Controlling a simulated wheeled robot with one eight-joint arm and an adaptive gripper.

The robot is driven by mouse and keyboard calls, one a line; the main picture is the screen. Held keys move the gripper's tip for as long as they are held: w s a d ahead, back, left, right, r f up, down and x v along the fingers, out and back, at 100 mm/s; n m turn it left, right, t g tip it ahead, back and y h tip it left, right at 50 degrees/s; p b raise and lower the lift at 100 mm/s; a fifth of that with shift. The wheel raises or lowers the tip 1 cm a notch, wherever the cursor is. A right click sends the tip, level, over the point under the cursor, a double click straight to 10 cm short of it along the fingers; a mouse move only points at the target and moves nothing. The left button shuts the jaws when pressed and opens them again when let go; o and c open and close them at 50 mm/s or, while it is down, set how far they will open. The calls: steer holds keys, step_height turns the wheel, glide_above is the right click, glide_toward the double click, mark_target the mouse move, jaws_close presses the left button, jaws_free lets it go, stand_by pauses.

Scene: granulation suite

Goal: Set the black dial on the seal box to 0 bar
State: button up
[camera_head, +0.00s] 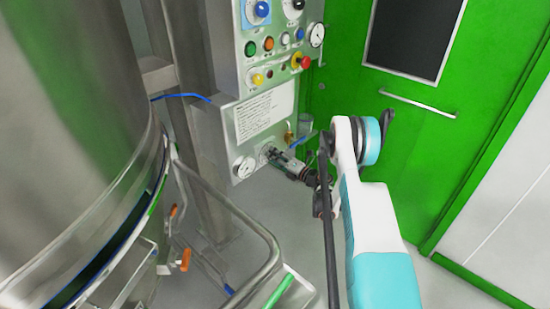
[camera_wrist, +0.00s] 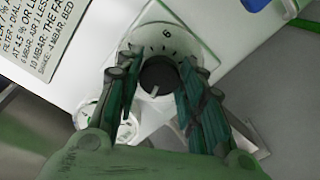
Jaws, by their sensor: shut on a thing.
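The seal box (camera_head: 247,137) is a pale metal panel below the main control panel, with a printed notice on it. In the wrist view the black dial (camera_wrist: 158,76) sits on a round white scale (camera_wrist: 160,36) with a "6" and tick marks; a light pointer mark shows on the dial's lower edge. Other scale numbers are hidden or too small to read. My gripper (camera_wrist: 157,82) has a finger on each side of the dial and is shut on it. In the head view my gripper (camera_head: 270,153) reaches the box from the right and covers the dial.
A pressure gauge (camera_head: 244,167) sits left of the dial. A brass fitting (camera_head: 289,134) and a blue lever (camera_head: 301,139) are close above right. The upper panel (camera_head: 266,45) carries knobs and buttons. A large steel vessel (camera_head: 70,120) and tube rails stand left; a green door (camera_head: 420,110) is behind.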

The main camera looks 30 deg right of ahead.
steer(key=shift+a+n, duration=0.1)
steer(key=shift+n, duration=1)
steer(key=o, duration=1.1)
steer(key=shift+c, duration=0.2)
step_height(320, 180, up, 10)
